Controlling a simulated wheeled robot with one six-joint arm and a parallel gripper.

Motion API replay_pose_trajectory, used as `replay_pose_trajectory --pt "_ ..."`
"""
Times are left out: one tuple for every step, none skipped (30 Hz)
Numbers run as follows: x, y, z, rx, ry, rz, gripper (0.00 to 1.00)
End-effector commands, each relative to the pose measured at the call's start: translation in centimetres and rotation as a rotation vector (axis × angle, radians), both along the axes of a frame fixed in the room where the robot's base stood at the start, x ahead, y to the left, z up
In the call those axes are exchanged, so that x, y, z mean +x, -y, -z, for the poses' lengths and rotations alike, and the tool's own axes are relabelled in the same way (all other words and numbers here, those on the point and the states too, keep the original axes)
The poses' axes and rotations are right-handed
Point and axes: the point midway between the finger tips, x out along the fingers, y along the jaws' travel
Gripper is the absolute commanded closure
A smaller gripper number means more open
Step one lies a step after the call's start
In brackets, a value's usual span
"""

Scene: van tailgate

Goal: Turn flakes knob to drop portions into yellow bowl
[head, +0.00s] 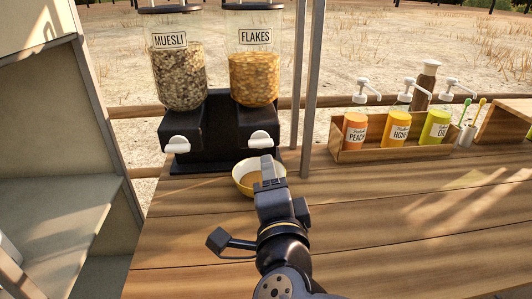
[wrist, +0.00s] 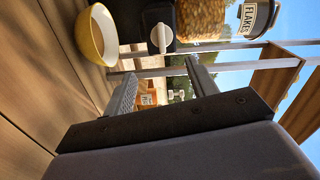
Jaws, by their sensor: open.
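The flakes dispenser (head: 254,70) stands at the back, a clear hopper of golden flakes on a black base. Its white knob (head: 260,140) is on the base front, and shows in the wrist view (wrist: 160,37). The yellow bowl (head: 241,186) with a pale inside stands on the counter below the knob, partly hidden by my gripper in the head view. In the wrist view the bowl (wrist: 97,35) shows no flakes in its visible inside. My gripper (head: 267,160) is open and empty in front of the knob, its fingers (wrist: 160,68) apart and not touching it.
A muesli dispenser (head: 177,75) with its own white knob (head: 177,145) stands to the left. Metal posts (head: 308,90) rise right of the flakes dispenser. A wooden box (head: 385,150) of pump bottles stands farther right. The counter (head: 400,220) is clear at front right.

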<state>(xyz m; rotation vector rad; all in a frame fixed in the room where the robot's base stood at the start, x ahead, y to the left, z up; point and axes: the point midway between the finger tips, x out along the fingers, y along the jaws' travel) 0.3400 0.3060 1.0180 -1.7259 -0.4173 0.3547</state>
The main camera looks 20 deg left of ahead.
Motion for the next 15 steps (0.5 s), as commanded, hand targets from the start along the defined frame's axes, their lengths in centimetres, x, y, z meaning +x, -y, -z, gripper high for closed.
replay_pose_trajectory --pt "0.25 -0.17 -0.85 -0.086 0.033 0.008 0.41" --pt "0.37 -0.23 -0.94 -0.142 0.062 0.012 0.39" --pt "0.54 -0.3 -0.99 -0.224 0.101 0.018 0.35" --pt "0.63 -0.36 -0.95 -0.286 0.13 0.02 0.33" --pt "0.72 -0.39 -1.02 -0.347 0.162 0.023 0.31" --pt "0.81 -0.46 -1.02 -0.428 0.203 0.025 0.31" --pt "0.85 -0.48 -1.01 -0.489 0.233 0.025 0.31" --pt "0.88 -0.53 -1.08 -0.548 0.264 0.025 0.31" --pt "0.9 -0.59 -1.11 -0.629 0.306 0.023 0.31" --pt "0.9 -0.59 -1.14 -0.688 0.337 0.023 0.31" --pt "0.87 -0.64 -1.2 -0.746 0.37 0.019 0.31" --pt "0.83 -0.68 -1.23 -0.822 0.412 0.014 0.31" --pt "0.77 -0.69 -1.25 -0.875 0.442 0.011 0.31" --pt "0.71 -0.73 -1.29 -0.924 0.471 0.007 0.31" --pt "0.62 -0.76 -1.28 -0.985 0.507 0.001 0.31"
